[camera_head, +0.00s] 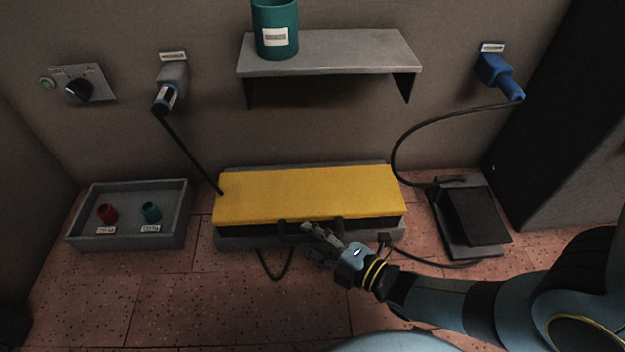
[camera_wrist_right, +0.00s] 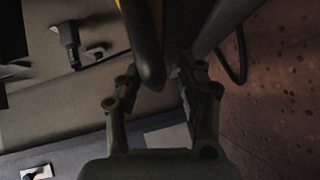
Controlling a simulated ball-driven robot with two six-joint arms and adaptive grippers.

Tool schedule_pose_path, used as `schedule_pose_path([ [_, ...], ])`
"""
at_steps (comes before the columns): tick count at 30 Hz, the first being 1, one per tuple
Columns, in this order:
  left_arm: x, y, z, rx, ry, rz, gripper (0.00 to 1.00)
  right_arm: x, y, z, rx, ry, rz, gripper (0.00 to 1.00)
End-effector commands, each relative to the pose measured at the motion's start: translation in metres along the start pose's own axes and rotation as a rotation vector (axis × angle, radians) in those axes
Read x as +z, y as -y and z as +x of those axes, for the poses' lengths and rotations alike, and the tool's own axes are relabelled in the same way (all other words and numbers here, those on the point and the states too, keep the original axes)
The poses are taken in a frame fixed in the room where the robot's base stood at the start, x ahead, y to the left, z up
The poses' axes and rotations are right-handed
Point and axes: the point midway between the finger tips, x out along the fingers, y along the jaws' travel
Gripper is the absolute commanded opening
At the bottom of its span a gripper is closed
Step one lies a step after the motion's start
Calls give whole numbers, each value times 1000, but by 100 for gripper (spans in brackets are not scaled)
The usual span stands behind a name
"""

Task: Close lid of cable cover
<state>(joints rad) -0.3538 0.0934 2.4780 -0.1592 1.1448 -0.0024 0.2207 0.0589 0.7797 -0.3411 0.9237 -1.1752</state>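The cable cover lies on the floor against the wall, with a flat yellow lid (camera_head: 310,192) over a grey base (camera_head: 240,238). A dark gap shows under the lid's front edge, so the lid looks slightly raised. A dark handle (camera_head: 288,227) is at the front edge. My right gripper (camera_head: 314,232) is at the front edge beside this handle. In the right wrist view its two fingers (camera_wrist_right: 162,95) are apart, with a dark rounded bar (camera_wrist_right: 149,60) reaching between them; contact is unclear. A strip of yellow shows above the bar. My left gripper is out of view.
A grey tray (camera_head: 78,240) with a red and a teal part stands at left. A black pedal (camera_head: 474,217) with a cable is at right. A shelf (camera_head: 330,54) with a teal cup (camera_head: 275,18) is above the cover. Cables run to the cover; front floor is partly clear.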

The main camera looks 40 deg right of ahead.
Motion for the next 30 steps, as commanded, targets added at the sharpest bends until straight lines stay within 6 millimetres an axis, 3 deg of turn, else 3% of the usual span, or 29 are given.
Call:
schedule_pose_path([
  [8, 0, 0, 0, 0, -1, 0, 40, -4, -21, -5, 1, 0, -1, 38],
  [21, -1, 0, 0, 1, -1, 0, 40, -17, -84, -16, -1, -3, 0, 38],
  [30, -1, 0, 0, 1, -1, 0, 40, -19, -95, -18, -2, -2, 1, 38],
])
